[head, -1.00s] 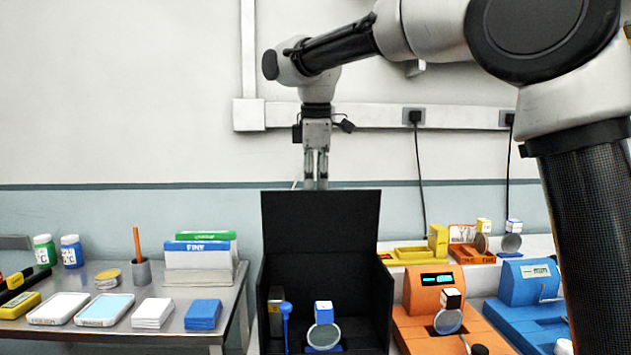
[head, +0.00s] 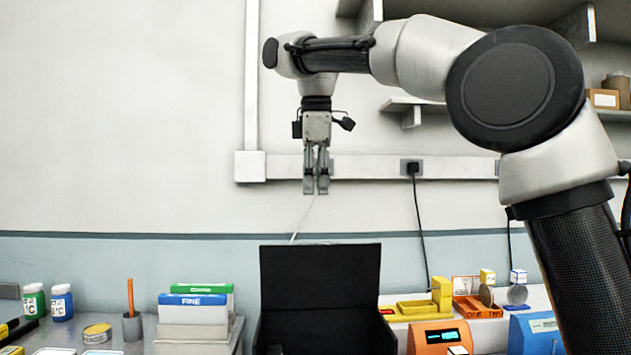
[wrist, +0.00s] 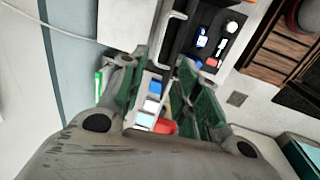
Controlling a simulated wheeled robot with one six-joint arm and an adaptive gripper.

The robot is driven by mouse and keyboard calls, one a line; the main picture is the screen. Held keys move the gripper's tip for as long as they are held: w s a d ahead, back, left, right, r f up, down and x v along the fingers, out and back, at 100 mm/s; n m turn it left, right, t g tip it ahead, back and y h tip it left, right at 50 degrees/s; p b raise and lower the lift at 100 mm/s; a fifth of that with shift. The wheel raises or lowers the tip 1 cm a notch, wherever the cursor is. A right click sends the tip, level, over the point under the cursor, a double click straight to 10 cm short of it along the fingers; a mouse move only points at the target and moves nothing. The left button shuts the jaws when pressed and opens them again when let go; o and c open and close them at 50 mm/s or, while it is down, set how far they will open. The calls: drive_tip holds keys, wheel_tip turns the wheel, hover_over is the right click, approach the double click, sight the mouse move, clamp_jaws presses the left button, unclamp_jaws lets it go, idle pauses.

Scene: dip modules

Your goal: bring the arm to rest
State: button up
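My gripper (head: 316,189) hangs pointing down at the end of my raised arm, above the black open-lidded box (head: 320,289), with clear air between them. In the wrist view my gripper (wrist: 164,62) has its two green-padded fingers apart, with nothing held between them. The bench and several small things on it show through the gap, far below. My forearm reaches left from the elbow at the upper right of the head view.
An orange device (head: 437,337) and a blue device (head: 533,334) stand right of the box. A file holder (head: 192,335), bottles and a pencil cup (head: 132,326) stand left. A wall shelf (head: 425,103) is behind my arm. The wall at left is bare.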

drive_tip(key=s+d+f+m, duration=0.3)
drive_tip(key=d, duration=0.4)
drive_tip(key=s+d+f+m+t, duration=0.1)
drive_tip(key=s+d+f+m, duration=0.25)
drive_tip(key=d, duration=0.45)
drive_tip(key=s+d+f+m, duration=0.2)
drive_tip(key=s+d+m, duration=0.15)
drive_tip(key=d, duration=0.35)
drive_tip(key=s+d+f+m, duration=0.4)
drive_tip(key=s+f, duration=0.3)
drive_tip(key=f, duration=0.1)
drive_tip(key=s+d+f+m+t, duration=0.1)
drive_tip(key=s+d+f+m, duration=0.2)
drive_tip(key=s+d+f, duration=0.2)
drive_tip(key=s+f, duration=0.3)
drive_tip(key=f, duration=0.1)
drive_tip(key=shift+s+d+m, duration=0.15)
drive_tip(key=shift+d+m, duration=0.15)
drive_tip(key=shift+m, duration=0.1)
